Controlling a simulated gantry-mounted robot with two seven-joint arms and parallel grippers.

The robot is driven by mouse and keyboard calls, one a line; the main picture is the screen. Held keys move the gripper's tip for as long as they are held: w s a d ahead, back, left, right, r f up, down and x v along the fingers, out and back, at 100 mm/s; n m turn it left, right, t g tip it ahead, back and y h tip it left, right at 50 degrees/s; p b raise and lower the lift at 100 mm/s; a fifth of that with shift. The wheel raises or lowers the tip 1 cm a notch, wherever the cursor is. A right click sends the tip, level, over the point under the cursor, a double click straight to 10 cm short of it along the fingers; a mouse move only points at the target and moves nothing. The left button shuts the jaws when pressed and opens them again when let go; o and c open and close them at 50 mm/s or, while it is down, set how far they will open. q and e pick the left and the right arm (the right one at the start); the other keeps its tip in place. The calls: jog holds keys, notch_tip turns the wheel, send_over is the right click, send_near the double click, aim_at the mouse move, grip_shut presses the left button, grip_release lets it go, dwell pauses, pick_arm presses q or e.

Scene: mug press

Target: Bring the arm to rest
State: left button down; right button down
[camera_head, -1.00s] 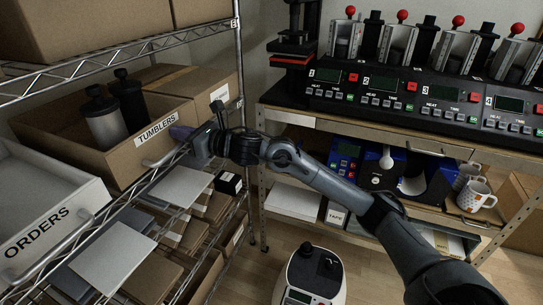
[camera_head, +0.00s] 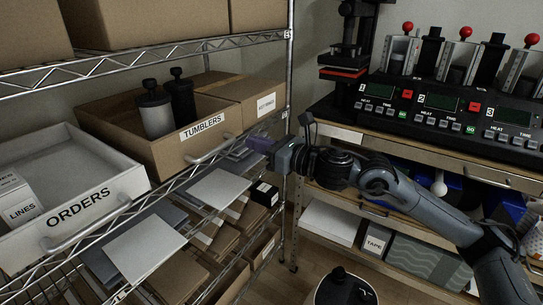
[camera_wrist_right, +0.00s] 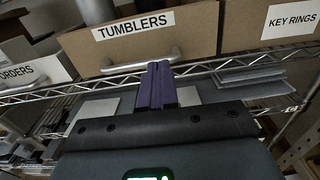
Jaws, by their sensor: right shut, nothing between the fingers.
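My right gripper (camera_head: 258,144) is at the front of the wire shelf, to the right of the TUMBLERS bin's handle in the head view. Its purple fingers are together with nothing between them. In the right wrist view the shut fingers (camera_wrist_right: 156,84) point at the front of the TUMBLERS bin (camera_wrist_right: 190,40), just below its handle in the picture. The gripper holds nothing. My right arm (camera_head: 420,205) reaches in from the lower right in the head view. My left gripper is not in view.
The TUMBLERS bin (camera_head: 165,157) holds dark-lidded tumblers (camera_head: 154,112). An ORDERS tray (camera_head: 125,185) stands to its left. A KEY RINGS box (camera_head: 245,95) is behind on the right. The mug press (camera_head: 440,105) stands on the bench at right. Flat boxes lie on the shelf below.

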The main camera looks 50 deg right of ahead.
jog(key=shift+s+d+b, duration=0.2)
jog(key=shift+s+b, duration=1)
jog(key=shift+s, duration=0.6)
